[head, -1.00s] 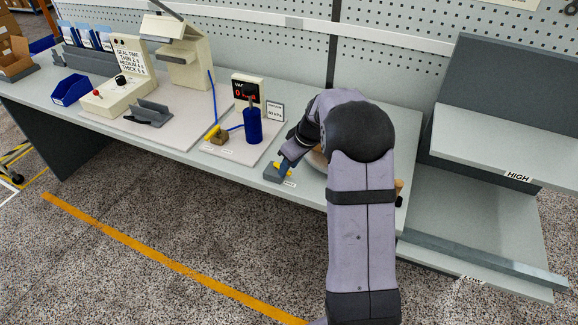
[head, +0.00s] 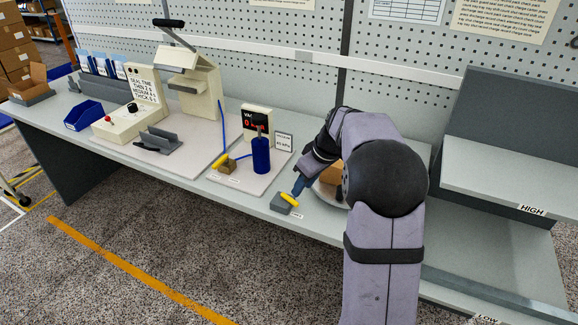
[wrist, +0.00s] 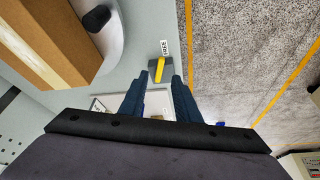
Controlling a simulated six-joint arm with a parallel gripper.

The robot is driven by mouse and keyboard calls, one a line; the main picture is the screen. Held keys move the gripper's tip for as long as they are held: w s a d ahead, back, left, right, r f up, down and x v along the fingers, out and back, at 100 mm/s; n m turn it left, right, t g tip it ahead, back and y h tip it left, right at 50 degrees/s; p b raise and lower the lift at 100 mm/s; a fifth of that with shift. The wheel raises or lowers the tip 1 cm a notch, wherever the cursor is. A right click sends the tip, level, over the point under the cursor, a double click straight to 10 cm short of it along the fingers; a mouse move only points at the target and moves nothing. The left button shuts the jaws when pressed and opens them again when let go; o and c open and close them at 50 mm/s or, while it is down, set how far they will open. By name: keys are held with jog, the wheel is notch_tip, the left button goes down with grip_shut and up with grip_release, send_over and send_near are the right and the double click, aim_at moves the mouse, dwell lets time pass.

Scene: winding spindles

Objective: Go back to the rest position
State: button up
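My gripper (head: 298,187) is low over the front of the bench, just above a small grey holder (head: 279,205). A yellow piece (head: 290,199) sits in the holder. In the wrist view, my two dark blue fingers (wrist: 160,76) are apart with nothing held between them. The yellow piece (wrist: 161,68) and its holder show just beyond the fingertips, beside a small white label. My arm bends over the bench and partly hides a brown block (head: 331,175) on a round pale plate (head: 328,196).
A blue cylinder (head: 261,156) and a vacuum display (head: 256,121) stand on a board left of my gripper. A sealing machine (head: 190,85), a control box (head: 135,118) and a blue bin (head: 83,116) are farther left. A grey shelf unit (head: 500,170) stands at right.

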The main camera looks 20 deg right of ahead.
jog(key=s+f+m, duration=0.1)
jog(key=f+m, duration=0.1)
jog(key=s+f+m+g, duration=0.1)
jog(key=s+f+m, duration=0.1)
jog(key=m, duration=0.1)
jog(key=s+f+m, duration=0.2)
jog(key=shift+s+d+f+g+h, duration=0.1)
jog(key=shift+s+d+g+h, duration=0.05)
jog(key=shift+d+g+h, duration=0.25)
jog(key=s+a+f+g, duration=0.1)
jog(key=s+a, duration=0.2)
jog(key=s, duration=0.5)
jog(key=s+a+f+g+h+p, duration=0.1)
jog(key=s+a+f+g, duration=0.15)
jog(key=s, duration=0.55)
jog(key=s+a, duration=0.3)
jog(key=s, duration=0.5)
jog(key=shift+n+t, duration=0.55)
jog(key=shift+n, duration=0.35)
jog(key=shift+w+a+r+p, duration=0.25)
jog(key=shift+a+r, duration=0.6)
jog(key=shift+a, duration=0.25)
jog(key=shift+w+a+r+p, duration=0.1)
jog(key=shift+w+a+r, duration=0.1)
jog(key=shift+a+r, duration=0.75)
